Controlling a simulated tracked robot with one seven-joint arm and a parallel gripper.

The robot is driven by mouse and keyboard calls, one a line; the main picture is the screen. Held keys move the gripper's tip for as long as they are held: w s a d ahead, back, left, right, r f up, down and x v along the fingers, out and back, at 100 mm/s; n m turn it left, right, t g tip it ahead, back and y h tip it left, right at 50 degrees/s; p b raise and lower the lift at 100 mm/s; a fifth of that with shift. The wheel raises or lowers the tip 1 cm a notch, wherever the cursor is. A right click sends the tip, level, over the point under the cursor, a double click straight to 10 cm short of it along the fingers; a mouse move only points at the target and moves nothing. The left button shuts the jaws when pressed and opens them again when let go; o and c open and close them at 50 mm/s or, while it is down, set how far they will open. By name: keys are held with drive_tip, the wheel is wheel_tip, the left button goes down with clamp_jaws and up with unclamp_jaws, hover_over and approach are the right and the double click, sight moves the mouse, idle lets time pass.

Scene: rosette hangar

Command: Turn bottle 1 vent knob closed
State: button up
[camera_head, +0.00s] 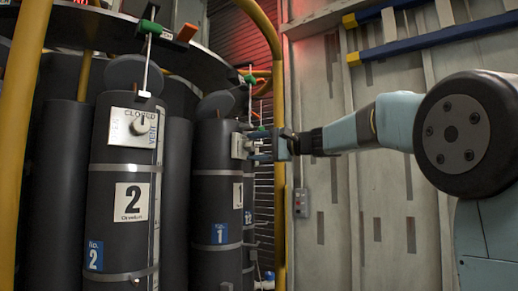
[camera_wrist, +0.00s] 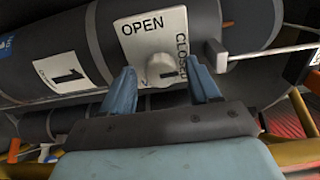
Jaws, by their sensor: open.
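Bottle 1 (camera_head: 213,175) is a dark upright cylinder with a white "1" label and a blue "No. 1" label. Its white vent plate (camera_wrist: 145,30) reads OPEN and CLOSED in the wrist view. The pale vent knob (camera_wrist: 163,70) sits on the plate near the CLOSED lettering. Which word it points to, I cannot tell. My gripper (camera_wrist: 161,66) is open, with one blue finger on each side of the knob. Whether the fingers touch it is unclear. In the head view my gripper (camera_head: 264,146) is at the plate's right side, and the knob is hidden.
Bottle 2 (camera_head: 123,185) stands left of bottle 1, with its own vent plate and knob (camera_head: 138,126). A yellow post (camera_head: 279,200) rises right of bottle 1. A metal rod and dark bracket (camera_wrist: 216,57) lie close to my right finger in the wrist view.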

drive_tip(key=v, duration=1.3)
drive_tip(key=shift+d, duration=0.35)
